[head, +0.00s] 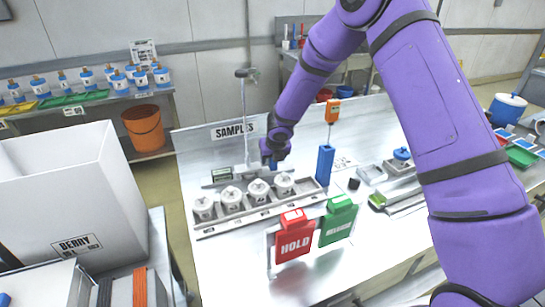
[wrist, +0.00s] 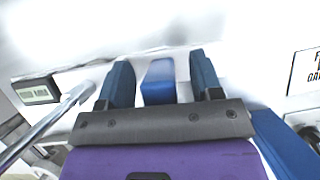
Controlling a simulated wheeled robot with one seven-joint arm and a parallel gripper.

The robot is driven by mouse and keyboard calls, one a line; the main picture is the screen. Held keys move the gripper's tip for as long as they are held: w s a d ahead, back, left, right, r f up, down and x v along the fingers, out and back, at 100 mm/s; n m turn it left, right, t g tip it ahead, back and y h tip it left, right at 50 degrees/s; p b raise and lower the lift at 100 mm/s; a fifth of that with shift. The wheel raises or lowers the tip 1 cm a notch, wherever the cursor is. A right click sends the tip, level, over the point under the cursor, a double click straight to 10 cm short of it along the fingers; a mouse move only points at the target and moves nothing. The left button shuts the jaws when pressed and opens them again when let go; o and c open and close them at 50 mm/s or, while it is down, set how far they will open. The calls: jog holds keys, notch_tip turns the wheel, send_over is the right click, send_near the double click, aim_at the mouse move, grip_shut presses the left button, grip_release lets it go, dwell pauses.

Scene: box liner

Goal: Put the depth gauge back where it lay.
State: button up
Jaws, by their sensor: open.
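My gripper (head: 274,157) is open above the bench behind the row of white sample pots. In the wrist view its two blue-grey fingers (wrist: 160,72) stand apart, with a blue block (wrist: 158,84) between them and a gap on each side. I cannot tell whether this block is part of the depth gauge. An orange-topped tool (head: 333,110) with a thin rod stands upright at a tall blue holder (head: 325,166), to the right of my gripper. It may be the depth gauge; no readable label confirms it. The blue holder also shows in the wrist view (wrist: 285,143).
A metal stand (head: 246,120) and a small display box (head: 221,174) are left of my gripper. The pots (head: 231,199) sit in a grey tray in front. Red HOLD (head: 295,238) and green (head: 338,220) signs stand nearer. A partly cut-off label (wrist: 305,70) lies right.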

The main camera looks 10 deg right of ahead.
jog(key=v, duration=1)
jog(key=shift+r, duration=0.4)
jog(key=shift+s, duration=0.15)
